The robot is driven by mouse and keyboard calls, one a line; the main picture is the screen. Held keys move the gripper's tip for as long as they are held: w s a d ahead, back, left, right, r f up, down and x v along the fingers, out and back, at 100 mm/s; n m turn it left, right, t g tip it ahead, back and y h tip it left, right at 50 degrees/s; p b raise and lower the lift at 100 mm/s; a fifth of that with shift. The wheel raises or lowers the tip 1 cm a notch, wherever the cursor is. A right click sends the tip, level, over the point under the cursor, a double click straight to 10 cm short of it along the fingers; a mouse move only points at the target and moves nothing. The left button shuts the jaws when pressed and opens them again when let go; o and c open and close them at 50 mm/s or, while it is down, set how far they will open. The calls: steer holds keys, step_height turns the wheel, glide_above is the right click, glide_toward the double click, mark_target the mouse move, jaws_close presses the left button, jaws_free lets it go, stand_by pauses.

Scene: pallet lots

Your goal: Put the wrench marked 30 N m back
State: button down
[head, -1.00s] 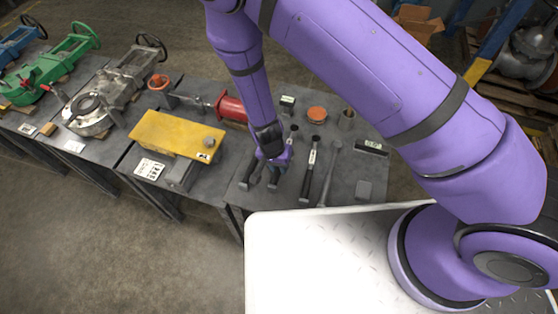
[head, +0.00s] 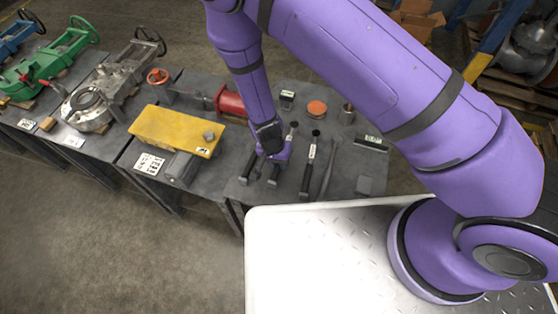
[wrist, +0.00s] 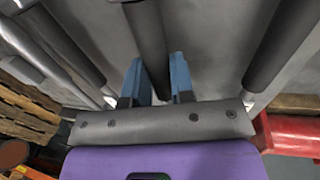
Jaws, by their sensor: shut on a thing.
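Several torque wrenches with dark handles lie side by side on the grey bench (head: 232,190). My gripper (head: 273,160) is low over the bench, among the left ones. In the wrist view its blue fingers (wrist: 155,80) are shut on a dark wrench handle (wrist: 148,35). In the head view the held wrench (head: 274,174) is partly hidden by my gripper; I cannot tell whether it touches the bench. One wrench (head: 248,166) lies to its left. Another, with a white label (head: 311,152), lies to its right. No wrench marking is readable.
A plain grey bar (head: 328,172) lies further right, near a small display (head: 372,141) and a grey block (head: 365,184). Behind stand an orange disc (head: 317,108), a metal cup (head: 347,114) and a red cylinder (head: 230,103). A yellow box (head: 170,130) stands left.

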steer(key=shift+f, duration=0.25)
steer(key=c, duration=0.9)
jaws_free()
step_height(320, 180, up, 10)
steer(key=a, duration=0.2)
steer(key=shift+w+r, duration=0.25)
steer(key=shift+w, duration=0.05)
